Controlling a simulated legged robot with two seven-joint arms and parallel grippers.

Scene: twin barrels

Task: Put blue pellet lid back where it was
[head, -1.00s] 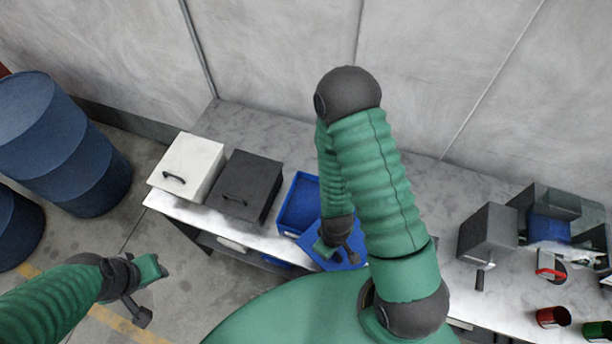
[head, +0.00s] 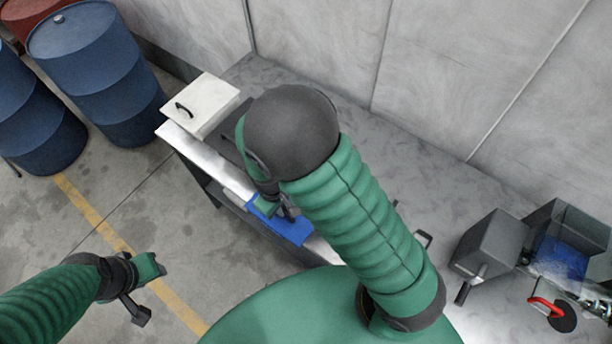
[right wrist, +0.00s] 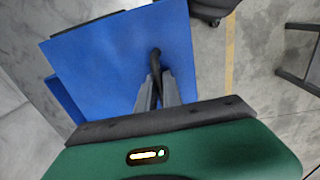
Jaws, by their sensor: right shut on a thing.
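The blue lid (head: 291,231) is a flat blue plate, seen in the head view just below my right gripper (head: 282,212). In the right wrist view the lid (right wrist: 115,62) fills the upper left, with a dark handle (right wrist: 155,62) standing on it. My right gripper (right wrist: 157,88) is shut on that handle. A second blue edge (right wrist: 52,90) shows beyond the lid; I cannot tell whether it is the blue box. My arm hides most of the box area in the head view. My left gripper (head: 150,290) is open and empty, above the floor at lower left.
A white lidded box (head: 205,103) stands at the bench's left end. A dark box (head: 232,142) beside it is mostly hidden by my arm. Blue barrels (head: 105,75) stand at far left. Grey containers (head: 492,245) and a red-handled tool (head: 546,306) are at the right.

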